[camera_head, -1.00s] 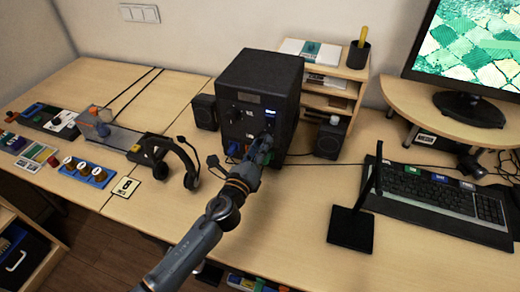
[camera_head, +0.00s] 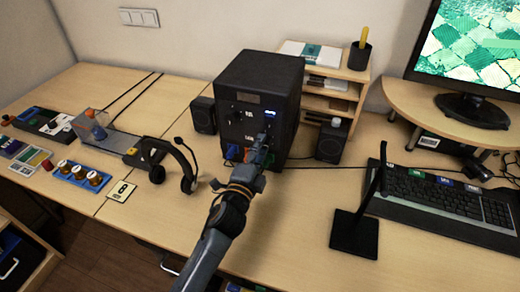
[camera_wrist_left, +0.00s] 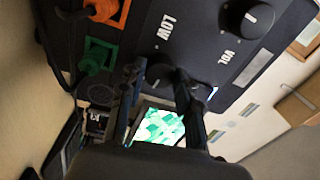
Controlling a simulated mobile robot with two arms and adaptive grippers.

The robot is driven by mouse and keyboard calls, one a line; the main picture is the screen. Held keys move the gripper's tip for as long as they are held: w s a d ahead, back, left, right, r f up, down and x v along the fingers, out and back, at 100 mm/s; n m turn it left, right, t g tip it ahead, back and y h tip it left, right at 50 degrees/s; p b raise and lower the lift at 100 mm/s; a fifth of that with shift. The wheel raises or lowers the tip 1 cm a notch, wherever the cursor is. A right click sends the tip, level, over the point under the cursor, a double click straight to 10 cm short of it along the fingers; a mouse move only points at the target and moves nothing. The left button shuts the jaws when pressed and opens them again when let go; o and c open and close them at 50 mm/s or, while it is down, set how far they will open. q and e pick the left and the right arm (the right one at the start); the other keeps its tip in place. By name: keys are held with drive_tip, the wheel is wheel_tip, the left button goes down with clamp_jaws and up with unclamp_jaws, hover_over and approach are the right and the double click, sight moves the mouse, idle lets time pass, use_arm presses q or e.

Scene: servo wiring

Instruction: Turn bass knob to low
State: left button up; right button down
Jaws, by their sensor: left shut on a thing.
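The black speaker box (camera_head: 262,80) stands on the desk at the middle of the head view, its front carrying knobs and labels. My left gripper (camera_head: 262,147) is at the lower right of that front. In the left wrist view, my left gripper (camera_wrist_left: 172,100) is shut on a black knob (camera_wrist_left: 160,71) below the word LOW (camera_wrist_left: 164,27); its fingers lie on either side of it and partly hide it. The knob's pointer cannot be made out. Another black knob (camera_wrist_left: 247,18) is beside the VOL label (camera_wrist_left: 227,55), apart from the fingers. My right gripper is not in view.
Small speakers (camera_head: 203,115) (camera_head: 331,143) flank the box. Orange (camera_wrist_left: 107,10) and green (camera_wrist_left: 96,55) sockets with plugs are near the fingers. A headset (camera_head: 183,165) lies at left; a black stand (camera_head: 353,232) and keyboard (camera_head: 445,198) are at right.

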use_arm(q)
drive_tip(key=shift+f+n+y+p, duration=0.1)
drive_tip(key=shift+n+y+p, duration=0.25)
drive_tip(key=shift+n, duration=3.45)
drive_tip(key=o, duration=1.2)
drive_tip(key=shift+c, duration=0.2)
drive_tip(key=shift+s, duration=0.15)
drive_tip(key=v, duration=1.1)
drive_tip(key=shift+s, duration=0.4)
drive_tip(key=shift+a+f, duration=0.1)
drive_tip(key=shift+a, duration=0.05)
